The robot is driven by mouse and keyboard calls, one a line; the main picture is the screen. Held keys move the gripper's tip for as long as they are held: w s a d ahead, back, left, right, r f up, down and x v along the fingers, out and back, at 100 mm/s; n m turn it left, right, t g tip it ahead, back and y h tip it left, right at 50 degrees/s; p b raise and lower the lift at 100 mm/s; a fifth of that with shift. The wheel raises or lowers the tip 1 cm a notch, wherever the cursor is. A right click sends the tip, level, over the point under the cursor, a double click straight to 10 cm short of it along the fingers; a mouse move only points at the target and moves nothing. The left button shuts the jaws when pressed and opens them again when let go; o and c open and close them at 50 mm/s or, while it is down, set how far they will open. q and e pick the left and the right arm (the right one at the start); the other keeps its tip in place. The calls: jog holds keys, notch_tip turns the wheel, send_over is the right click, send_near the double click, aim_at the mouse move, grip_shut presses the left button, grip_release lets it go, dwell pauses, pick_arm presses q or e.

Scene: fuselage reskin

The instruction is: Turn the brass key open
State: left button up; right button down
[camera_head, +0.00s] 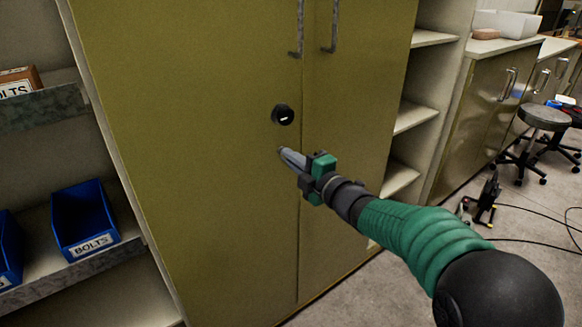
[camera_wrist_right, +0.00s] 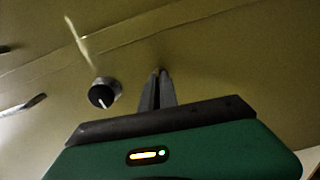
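A black round lock knob (camera_head: 283,115) with a short pale mark sits on the left door of the olive cabinet (camera_head: 220,190). The knob also shows in the right wrist view (camera_wrist_right: 103,94), left of the fingers, with its pale mark slanted. I see no brass-coloured key in either view. My right gripper (camera_head: 283,152) is a little below the knob in the head view, apart from it. Its fingers (camera_wrist_right: 159,73) lie together in the wrist view, with nothing seen between them. My left gripper is not in view.
Two vertical door handles (camera_head: 298,30) (camera_head: 333,25) are above the knob. Open shelves with a blue bolts bin (camera_head: 84,215) stand at the left. A stool (camera_head: 545,118) and cables are on the floor at the right.

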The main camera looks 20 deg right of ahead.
jog(key=shift+a+f+n+b, duration=0.1)
jog(key=shift+f+n+b, duration=0.2)
jog(key=shift+n, duration=0.2)
jog(key=c, duration=2.1)
grip_release()
jog(key=o, duration=0.5)
jog(key=shift+c, duration=0.2)
jog(key=shift+r, duration=0.15)
jog(key=p+v, duration=0.3)
jog(key=v, duration=1.3)
jog(key=shift+s, duration=0.4)
